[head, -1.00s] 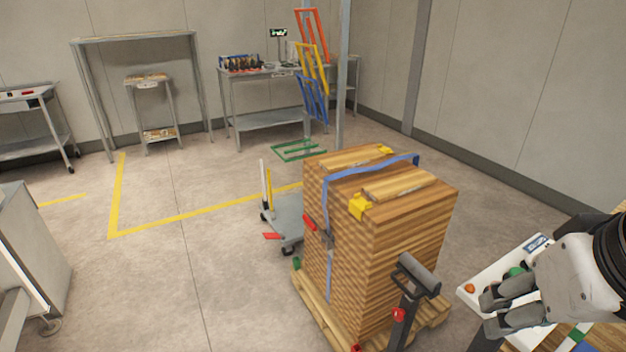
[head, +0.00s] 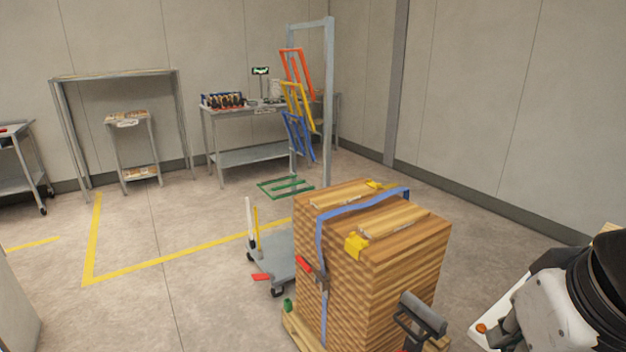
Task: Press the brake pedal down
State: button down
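A grey platform cart (head: 268,258) stands on the floor behind and left of the strapped wooden load. A small red tab (head: 261,277) sticks out at its near left edge; it looks like the brake pedal, but I cannot tell its exact position. My gripper (head: 507,338) is at the lower right, far from the cart and on the near side of the load. Its fingers are partly cut off by the bottom edge, so its opening does not show.
The wooden load (head: 375,265), bound with a blue strap (head: 319,270), stands on a pallet and hides part of the cart. A grey-topped handle (head: 423,313) stands before it. A green frame (head: 286,187) lies behind. Floor left of the cart (head: 200,285) is clear.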

aim_at(256, 276)
jog(key=i+j+z, duration=0.1)
jog(key=j, duration=0.25)
jog(key=i+j, duration=0.2)
jog(key=j, duration=0.15)
jog(key=i+j+z, duration=0.15)
jog(key=j, duration=0.2)
jog(key=i+j+z, duration=0.1)
jog(key=j, duration=0.3)
jog(key=i+j, duration=0.15)
jog(key=j, duration=0.2)
jog(key=i+j+z, duration=0.15)
jog(key=j, duration=0.25)
jog(key=i+j+z, duration=0.1)
jog(key=j, duration=0.25)
jog(key=i+j, duration=0.25)
jog(key=j, duration=0.15)
jog(key=i+j+z, duration=0.15)
jog(key=j, duration=0.2)
jog(key=i+j+z, duration=0.1)
jog(key=j, duration=0.3)
jog(key=i+j+z, duration=0.1)
jog(key=i+j, duration=0.15)
jog(key=j, duration=0.15)
jog(key=i+j, duration=0.15)
jog(key=j, duration=0.25)
jog(key=i+j+z, duration=0.15)
jog(key=j, duration=0.3)
jog(key=i+j+z, duration=0.1)
jog(key=j, duration=0.3)
